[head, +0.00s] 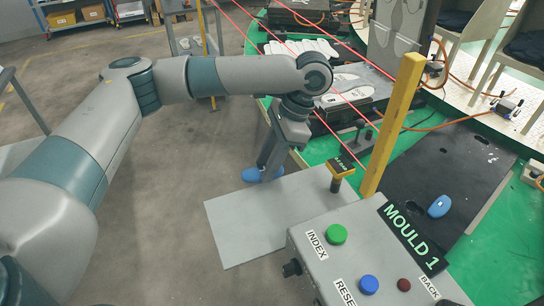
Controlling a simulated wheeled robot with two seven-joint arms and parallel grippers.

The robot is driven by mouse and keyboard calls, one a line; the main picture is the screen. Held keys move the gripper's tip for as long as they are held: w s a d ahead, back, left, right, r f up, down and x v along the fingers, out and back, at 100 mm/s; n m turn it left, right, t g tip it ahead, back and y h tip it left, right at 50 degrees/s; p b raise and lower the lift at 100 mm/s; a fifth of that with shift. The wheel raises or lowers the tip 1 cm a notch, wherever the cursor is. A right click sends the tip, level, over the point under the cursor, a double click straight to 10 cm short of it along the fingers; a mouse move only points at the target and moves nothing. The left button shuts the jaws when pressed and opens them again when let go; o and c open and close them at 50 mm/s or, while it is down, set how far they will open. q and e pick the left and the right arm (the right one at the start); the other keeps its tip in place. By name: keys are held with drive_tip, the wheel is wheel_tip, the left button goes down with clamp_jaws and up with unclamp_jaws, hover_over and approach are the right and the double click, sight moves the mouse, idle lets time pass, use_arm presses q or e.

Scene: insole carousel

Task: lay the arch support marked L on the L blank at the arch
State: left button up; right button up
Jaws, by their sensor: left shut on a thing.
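My left arm reaches in from the left and bends down at the wrist. Another blue arch support (439,206) with a small white mark, too small to read, lies on the dark board at the right. A pale insole blank (343,96) lies on a dark fixture beyond the gripper, partly behind my wrist; its letter is not legible. My right gripper is out of view.
A yellow post (394,125) and thin red beams stand between the gripper side and the carousel. A control box (375,245) with green and blue buttons fills the near right. White gloves (300,47) lie at the back. The grey plate (245,225) is largely bare.

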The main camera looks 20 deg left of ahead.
use_arm(q)
drive_tip(key=s+n+h, duration=0.1)
drive_tip(key=s+n, duration=0.1)
drive_tip(key=s+r+n+g+h, duration=0.1)
drive_tip(key=n, duration=0.2)
drive_tip(key=s+r+n, duration=0.1)
drive_tip(key=s+n, duration=0.1)
drive_tip(key=n, duration=0.1)
drive_tip(key=shift+s+a+r+h, duration=0.1)
drive_tip(key=shift+s+h, duration=0.25)
drive_tip(key=shift+h, duration=0.05)
drive_tip(key=shift+s+r+n+g+h, duration=0.15)
drive_tip(key=shift+s+r+n+h, duration=0.1)
drive_tip(key=shift+s+n, duration=0.35)
drive_tip(key=shift+s+r+n+g+h, duration=0.15)
drive_tip(key=shift+s+r+n+h, duration=0.2)
drive_tip(key=shift+n, duration=0.45)
drive_tip(key=shift+f, duration=0.15)
drive_tip(key=shift+s+a, duration=0.1)
